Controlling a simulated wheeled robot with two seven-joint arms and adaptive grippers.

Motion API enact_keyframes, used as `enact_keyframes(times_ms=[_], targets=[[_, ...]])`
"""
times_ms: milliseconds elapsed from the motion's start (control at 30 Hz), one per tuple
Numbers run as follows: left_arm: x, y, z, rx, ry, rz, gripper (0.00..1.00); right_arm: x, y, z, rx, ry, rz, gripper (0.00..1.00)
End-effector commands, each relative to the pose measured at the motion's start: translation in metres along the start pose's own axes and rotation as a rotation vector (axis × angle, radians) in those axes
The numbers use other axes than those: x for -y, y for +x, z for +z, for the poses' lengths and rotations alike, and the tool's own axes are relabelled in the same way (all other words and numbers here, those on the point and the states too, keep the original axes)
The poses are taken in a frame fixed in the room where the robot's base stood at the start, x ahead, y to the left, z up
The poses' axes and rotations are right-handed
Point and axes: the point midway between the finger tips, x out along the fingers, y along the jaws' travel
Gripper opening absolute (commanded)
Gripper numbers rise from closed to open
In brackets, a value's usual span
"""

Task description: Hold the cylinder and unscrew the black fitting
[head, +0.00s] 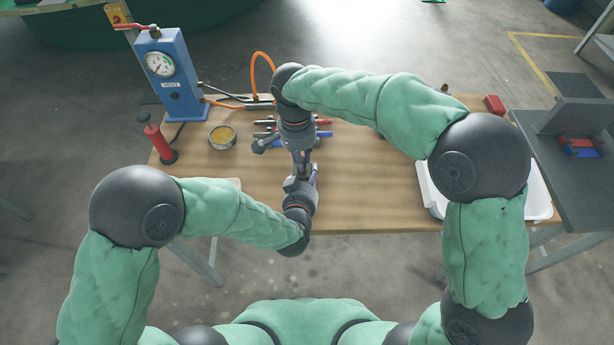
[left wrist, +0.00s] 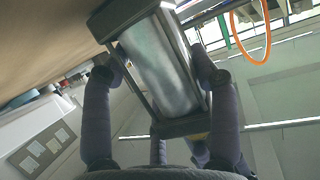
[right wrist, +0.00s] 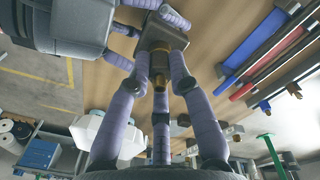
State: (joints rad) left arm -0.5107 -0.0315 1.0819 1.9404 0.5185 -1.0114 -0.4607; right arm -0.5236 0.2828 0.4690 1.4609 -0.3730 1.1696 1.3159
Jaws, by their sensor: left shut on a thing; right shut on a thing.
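A silver cylinder (left wrist: 160,62) with dark square end caps shows in the left wrist view. My left gripper (left wrist: 160,75) is shut across its barrel and holds it above the table. In the right wrist view a dark end cap (right wrist: 165,38) sits beyond my right gripper (right wrist: 160,66). The right fingers are shut around the fitting (right wrist: 160,80) at that end, which is largely hidden between them. In the head view my left gripper (head: 303,184) and right gripper (head: 301,158) meet over the table's front part and mostly hide the cylinder.
A blue gauge stand (head: 172,80), red pump-like object (head: 160,143) and round tin (head: 222,136) stand left on the wooden table (head: 375,190). Red and blue tools (head: 325,121) lie behind my grippers. A white tray (head: 538,196) is right. An orange hose (head: 256,62) loops at the back.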

Motion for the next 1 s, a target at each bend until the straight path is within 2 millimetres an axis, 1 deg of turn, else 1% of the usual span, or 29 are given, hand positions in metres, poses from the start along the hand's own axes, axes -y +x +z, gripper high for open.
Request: enact_keyframes(times_ms=[33, 167, 400, 533, 633, 867, 1000], targets=[[-0.0008, -0.002, 0.0115, 0.024, 0.005, 0.004, 0.09, 0.0008, 0.0004, -0.0003, -0.001, -0.002, -0.002, 0.0], [-0.0008, -0.002, 0.0115, 0.024, 0.005, 0.004, 0.09, 0.0008, 0.0003, -0.0002, -0.001, -0.067, -0.003, 0.0], [-0.0008, -0.002, 0.0114, 0.024, 0.005, 0.005, 0.09, 0.0009, 0.0003, -0.0002, -0.003, -0.336, -0.003, 0.0], [-0.0009, -0.002, 0.0114, 0.024, 0.005, 0.005, 0.09, 0.0009, 0.0002, -0.0003, -0.004, -0.46, -0.003, 0.0], [-0.0009, -0.002, 0.0114, 0.024, 0.005, 0.005, 0.09, 0.001, 0.0002, -0.0003, -0.004, -0.51, -0.003, 0.0], [-0.001, -0.0021, 0.0114, 0.024, 0.005, 0.005, 0.09, 0.001, -0.0004, -0.0003, -0.004, -0.553, -0.003, 0.0], [-0.001, -0.0021, 0.0114, 0.024, 0.005, 0.005, 0.09, 0.0011, -0.0006, -0.0004, -0.005, -0.69, -0.004, 0.0]])
